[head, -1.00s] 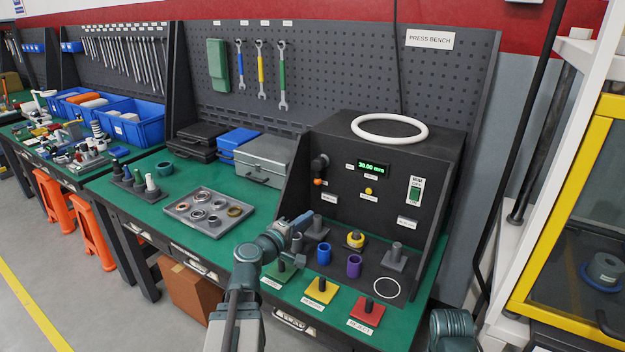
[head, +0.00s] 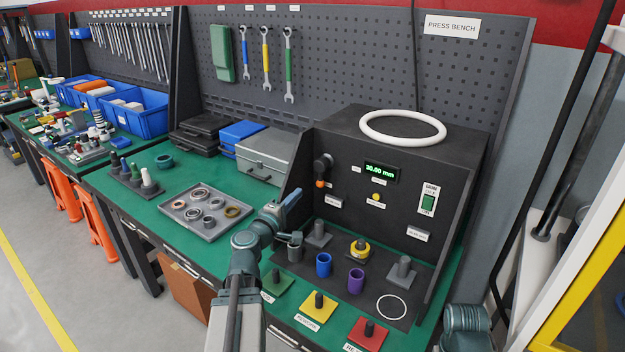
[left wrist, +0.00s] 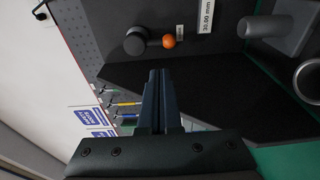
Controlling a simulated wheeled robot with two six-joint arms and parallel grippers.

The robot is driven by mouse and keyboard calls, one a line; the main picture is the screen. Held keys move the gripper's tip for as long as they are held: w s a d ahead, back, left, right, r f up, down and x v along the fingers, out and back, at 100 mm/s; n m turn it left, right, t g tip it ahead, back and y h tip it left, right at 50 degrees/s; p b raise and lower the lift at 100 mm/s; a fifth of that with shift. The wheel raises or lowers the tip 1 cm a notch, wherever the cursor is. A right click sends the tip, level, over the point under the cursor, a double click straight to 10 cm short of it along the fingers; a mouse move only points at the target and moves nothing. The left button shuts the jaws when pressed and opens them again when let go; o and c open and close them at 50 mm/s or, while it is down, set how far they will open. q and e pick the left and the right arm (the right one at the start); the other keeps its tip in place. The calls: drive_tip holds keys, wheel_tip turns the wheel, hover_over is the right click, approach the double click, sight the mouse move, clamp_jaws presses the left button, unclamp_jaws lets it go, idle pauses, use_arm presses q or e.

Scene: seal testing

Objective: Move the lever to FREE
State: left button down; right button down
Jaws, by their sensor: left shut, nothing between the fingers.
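The lever (head: 320,184) is on the left of the black press bench's front panel. It has a dark round hub with an orange ball end below it in the head view. In the left wrist view the orange ball (left wrist: 169,41) shows beside the dark hub (left wrist: 135,41). My left gripper (head: 292,197) is shut and empty, in front of the panel, left of and a little below the lever. Its closed fingers (left wrist: 158,75) point toward the panel in the left wrist view, apart from the lever. The small labels around the lever are too small to read.
A grey tray (head: 177,208) of rings lies left of my arm.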

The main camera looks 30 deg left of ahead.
sight(322, 182)
use_arm(q)
drive_tip(key=w, duration=1)
drive_tip(key=shift+a, duration=0.3)
drive_tip(key=shift+d+n, duration=0.25)
drive_tip(key=shift+n, duration=0.35)
drive_tip(key=n, duration=0.1)
drive_tip(key=d+n+p, duration=0.1)
drive_tip(key=n, duration=0.1)
drive_tip(key=shift+s+d+f+g, duration=0.1)
drive_tip(key=shift+d+g, duration=0.15)
drive_tip(key=shift+g, duration=0.05)
drive_tip(key=n, duration=0.1)
drive_tip(key=d+n+p, duration=0.1)
drive_tip(key=n+h, duration=0.1)
drive_tip(key=n, duration=0.1)
drive_tip(key=shift+d+r+g, duration=0.25)
drive_tip(key=shift+d+g, duration=0.05)
drive_tip(key=shift+d, duration=0.05)
drive_tip(key=n+p, duration=0.1)
drive_tip(key=n, duration=0.1)
drive_tip(key=d+r+n+h+p, duration=0.1)
drive_tip(key=n, duration=0.1)
drive_tip(key=d+r+n+p, duration=0.1)
drive_tip(key=n, duration=0.2)
drive_tip(key=shift+s+d+r+p, duration=0.15)
drive_tip(key=shift+d+p, duration=0.1)
drive_tip(key=shift+p, duration=0.05)
drive_tip(key=shift+r, duration=0.1)
